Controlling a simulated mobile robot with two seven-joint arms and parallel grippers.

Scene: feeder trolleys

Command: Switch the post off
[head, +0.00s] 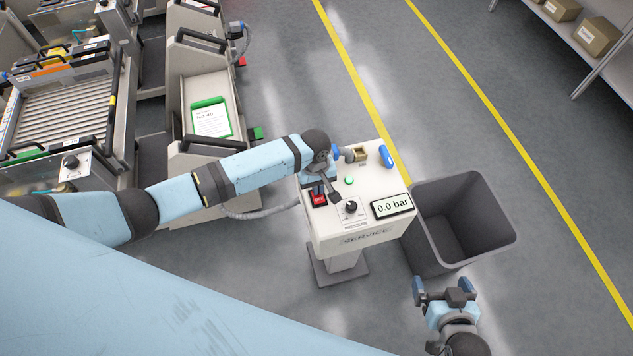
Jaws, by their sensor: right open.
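The service post (367,239) is a white box on a pedestal, marked SERVICE. A red rocker switch (319,201) sits at the left of its top, its far edge close to my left gripper. A black pressure knob (351,207), a green lamp (349,181) and a display reading 0.0 bar (393,206) also sit on top. My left gripper (327,190) is over the left part of the post, just beyond the switch; contact and finger opening are unclear. My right gripper (445,284) is open and empty, in front of the grey bin.
A grey open bin (483,253) stands right of the post. A brass-coloured socket (359,156) and a blue piece (386,157) are at the post's back. Trolleys (196,155) stand at left. A shelf with boxes (597,36) is at far right. Floor between is clear.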

